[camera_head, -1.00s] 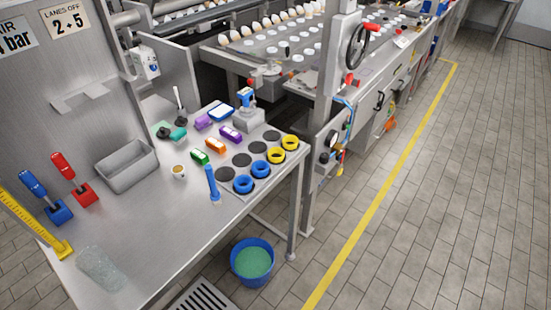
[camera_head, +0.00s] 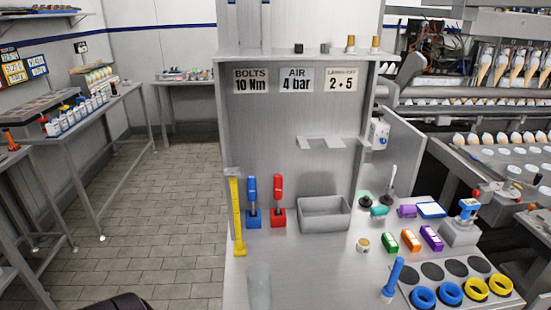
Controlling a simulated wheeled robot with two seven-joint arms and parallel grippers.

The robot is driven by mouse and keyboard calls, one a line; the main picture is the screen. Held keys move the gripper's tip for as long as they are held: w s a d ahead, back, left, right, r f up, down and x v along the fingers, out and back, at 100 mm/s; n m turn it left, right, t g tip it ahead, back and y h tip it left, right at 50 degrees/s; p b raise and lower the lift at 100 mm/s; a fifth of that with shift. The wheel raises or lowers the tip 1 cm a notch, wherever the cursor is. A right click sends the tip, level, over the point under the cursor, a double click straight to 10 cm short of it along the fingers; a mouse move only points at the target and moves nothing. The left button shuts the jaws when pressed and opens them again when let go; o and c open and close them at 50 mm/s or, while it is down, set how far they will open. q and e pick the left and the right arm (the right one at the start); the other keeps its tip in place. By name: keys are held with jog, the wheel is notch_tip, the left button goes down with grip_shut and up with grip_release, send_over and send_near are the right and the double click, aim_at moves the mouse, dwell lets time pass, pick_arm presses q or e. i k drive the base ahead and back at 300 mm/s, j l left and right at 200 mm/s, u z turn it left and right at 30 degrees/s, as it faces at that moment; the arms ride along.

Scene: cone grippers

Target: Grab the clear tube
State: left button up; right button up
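The clear tube (camera_head: 259,286) is a pale, see-through cylinder at the front left of the steel workbench (camera_head: 315,268). It looks upright, and its lower end is near the bottom edge of the picture. Nothing is touching it that I can see. Neither my left nor my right gripper is in view.
A yellow upright gauge (camera_head: 237,215), a blue-handled tool (camera_head: 253,203) and a red-handled tool (camera_head: 278,202) stand behind the tube. A grey bin (camera_head: 325,215) is further right. A blue upright rod (camera_head: 393,278) and blue and yellow rings (camera_head: 449,292) are at right. Open floor (camera_head: 165,220) lies left.

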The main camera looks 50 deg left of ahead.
aim_at(258, 274)
jog(key=u, duration=1.55)
jog(key=l+u, duration=0.1)
jog(key=u, duration=0.3)
jog(key=l+u, duration=0.15)
jog(key=u, duration=0.25)
jog(key=l+u, duration=0.1)
jog(key=u, duration=0.3)
jog(key=k, duration=0.05)
